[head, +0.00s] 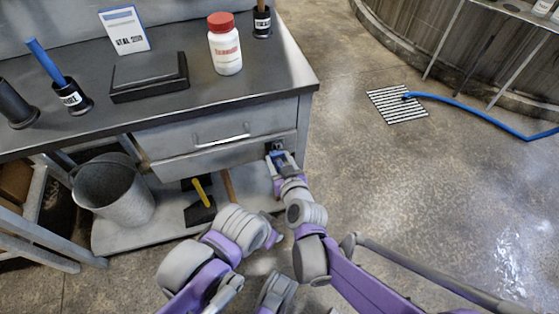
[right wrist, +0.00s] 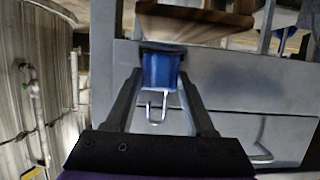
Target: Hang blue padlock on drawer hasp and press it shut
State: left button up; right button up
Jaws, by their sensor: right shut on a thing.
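The blue padlock (head: 283,158) is between the fingertips of my right gripper (head: 280,163), at the right end of the drawer front (head: 195,135). In the right wrist view, the blue padlock body (right wrist: 161,71) sits between the two fingers of the right gripper (right wrist: 161,78), and its pale metal shackle loop (right wrist: 151,106) shows below the body. A dark hasp fitting (head: 275,147) shows just above the padlock in the head view. I cannot tell whether the shackle passes through it or is closed. My left arm is low in the head view; its fingers are not clear.
The drawer has a pale bar handle (head: 222,138). The bench top (head: 180,120) holds a white bottle with a red cap (head: 225,44), a black box (head: 149,78) and a sign (head: 125,30). A bucket (head: 112,190) stands on the lower shelf.

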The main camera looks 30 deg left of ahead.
jog(key=shift+w+a, duration=0.3)
jog(key=shift+a, duration=0.1)
jog(key=shift+f, duration=0.2)
dwell(0.4)
jog(key=o, duration=1.4)
jog(key=shift+c, duration=0.4)
jog(key=shift+v, duration=3.55)
jog(key=shift+w, duration=0.1)
